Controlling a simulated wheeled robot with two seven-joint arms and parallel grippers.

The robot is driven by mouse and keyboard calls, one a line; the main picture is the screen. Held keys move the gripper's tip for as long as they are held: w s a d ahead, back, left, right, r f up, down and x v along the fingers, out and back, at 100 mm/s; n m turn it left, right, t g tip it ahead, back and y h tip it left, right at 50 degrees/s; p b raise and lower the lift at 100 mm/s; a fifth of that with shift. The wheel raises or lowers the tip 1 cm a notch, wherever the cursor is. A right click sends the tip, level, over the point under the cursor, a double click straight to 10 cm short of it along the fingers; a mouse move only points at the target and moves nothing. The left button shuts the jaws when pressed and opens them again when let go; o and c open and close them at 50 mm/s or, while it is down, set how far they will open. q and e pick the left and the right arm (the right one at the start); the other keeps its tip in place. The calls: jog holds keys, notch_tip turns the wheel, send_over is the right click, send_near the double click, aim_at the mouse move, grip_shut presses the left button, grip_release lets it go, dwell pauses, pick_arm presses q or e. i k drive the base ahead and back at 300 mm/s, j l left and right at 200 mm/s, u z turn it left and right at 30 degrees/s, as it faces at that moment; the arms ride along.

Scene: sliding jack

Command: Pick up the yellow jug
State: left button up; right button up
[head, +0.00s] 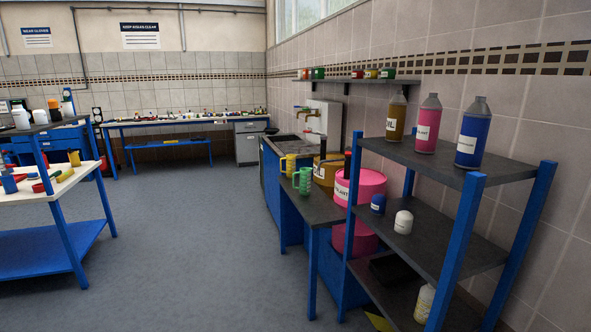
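A yellow jug (291,164) with a handle on its left stands on the dark top of a blue-legged bench (318,208) in the middle right. A green jug (304,180) stands just in front of it and to the right. A larger yellow container (324,172) with a dark label stands right behind the two jugs. Neither of my grippers shows in the head view.
A blue-posted shelf rack (430,158) with several bottles stands at the near right. Pink drums (368,186) stand between it and the bench. A white-topped table (62,183) holds tools at the left. The grey floor (185,240) between is clear.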

aim_at(291, 159)
jog(key=i+j+u, duration=0.25)
jog(key=i, duration=0.15)
jog(key=i+l+u, duration=0.1)
jog(key=i+u, duration=0.15)
jog(key=i, duration=1.85)
jog(key=i+j+z, duration=0.15)
jog(key=i+z, duration=0.3)
jog(key=i+j+z, duration=0.4)
jog(key=i, duration=0.15)
